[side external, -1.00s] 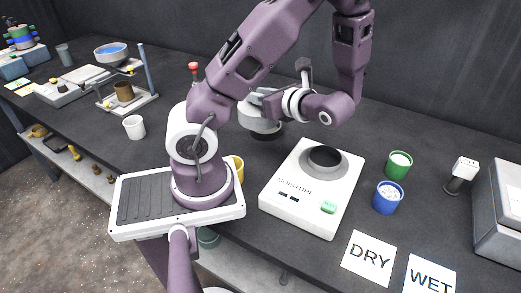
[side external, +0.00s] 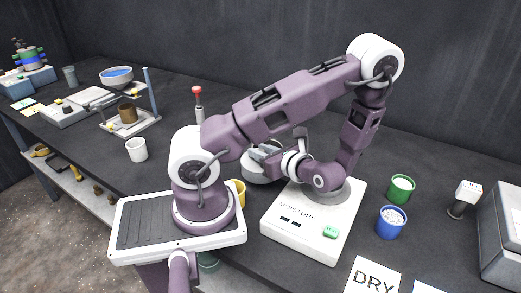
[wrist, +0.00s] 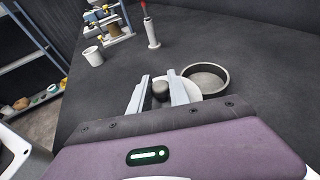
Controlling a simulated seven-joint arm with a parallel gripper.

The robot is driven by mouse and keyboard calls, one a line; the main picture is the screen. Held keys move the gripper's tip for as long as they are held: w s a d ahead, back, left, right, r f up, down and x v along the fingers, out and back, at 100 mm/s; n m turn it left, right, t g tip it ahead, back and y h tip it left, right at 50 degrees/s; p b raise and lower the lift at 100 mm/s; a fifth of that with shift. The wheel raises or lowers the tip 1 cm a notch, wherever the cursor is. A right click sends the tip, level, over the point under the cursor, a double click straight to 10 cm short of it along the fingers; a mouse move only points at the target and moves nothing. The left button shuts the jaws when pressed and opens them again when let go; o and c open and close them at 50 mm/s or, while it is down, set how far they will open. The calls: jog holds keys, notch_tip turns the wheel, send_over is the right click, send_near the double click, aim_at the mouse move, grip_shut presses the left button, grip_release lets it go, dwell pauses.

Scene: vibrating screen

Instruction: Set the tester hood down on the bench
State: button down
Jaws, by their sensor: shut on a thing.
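The tester hood (side external: 258,168) is a pale round cover, partly hidden behind my wrist in the side view. The hood is low over the bench (side external: 180,115), left of the white moisture tester (side external: 300,222). I cannot tell whether its underside touches the bench. The tester's round well is mostly hidden by my arm.
A red-topped stand (side external: 198,100) is behind, and a white cup (side external: 136,150) is left. Green (side external: 400,189) and blue (side external: 391,222) cups stand right of the tester. Bare bench lies toward the back wall.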

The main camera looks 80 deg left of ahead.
jog(key=shift+f, duration=0.2)
jog(key=c, duration=1.2)
grip_release()
jog(key=shift+c, duration=0.2)
jog(key=shift+r, duration=0.2)
jog(key=v, duration=1.2)
jog(key=shift+s+r, duration=0.15)
jog(key=shift+r, duration=0.25)
jog(key=s+d+r+n+t+h, duration=0.3)
jog(key=d+r+n+t+h, duration=0.2)
jog(key=d+r+n+h, duration=0.1)
jog(key=s+d+r+n+t+h, duration=0.3)
jog(key=d+r+n+t+h, duration=0.3)
jog(key=r, duration=0.3)
jog(key=shift+d+r+n+h, duration=0.25)
jog(key=shift+d+n+h, duration=0.4)
jog(key=shift+n+h, duration=0.05)
jog(key=shift+s, duration=0.1)
